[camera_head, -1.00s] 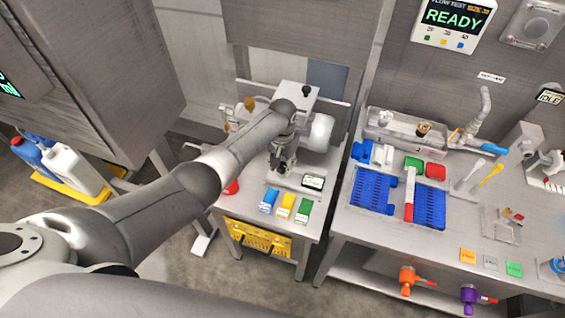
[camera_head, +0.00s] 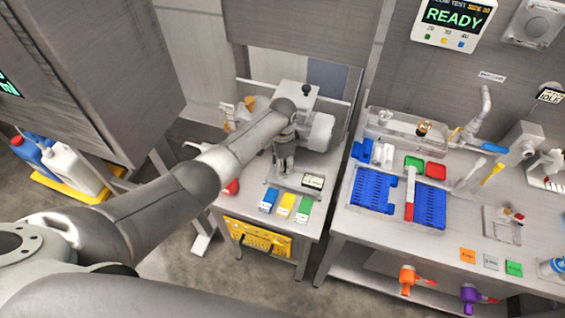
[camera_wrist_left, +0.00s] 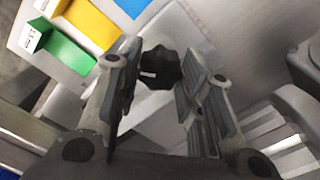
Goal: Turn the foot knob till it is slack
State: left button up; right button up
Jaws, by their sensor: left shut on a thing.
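The foot knob (camera_wrist_left: 160,69) is black and lobed, with a white mark on its face. In the left wrist view it sits between the fingertips of my left gripper (camera_wrist_left: 158,82), which is shut on it. In the head view my left gripper (camera_head: 284,170) points down at the small side table (camera_head: 297,229), just left of a small display (camera_head: 313,181). The knob is hidden by the gripper there. My right gripper is not in view.
A red object (camera_head: 232,187) lies at the table's left edge. The bench with blue racks (camera_head: 374,189) stands right.

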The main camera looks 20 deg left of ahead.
pick_arm(q)
jog(key=shift+r+m, duration=0.1)
jog(key=shift+m, duration=0.4)
jog(key=o, duration=1)
jog(key=shift+o, duration=0.2)
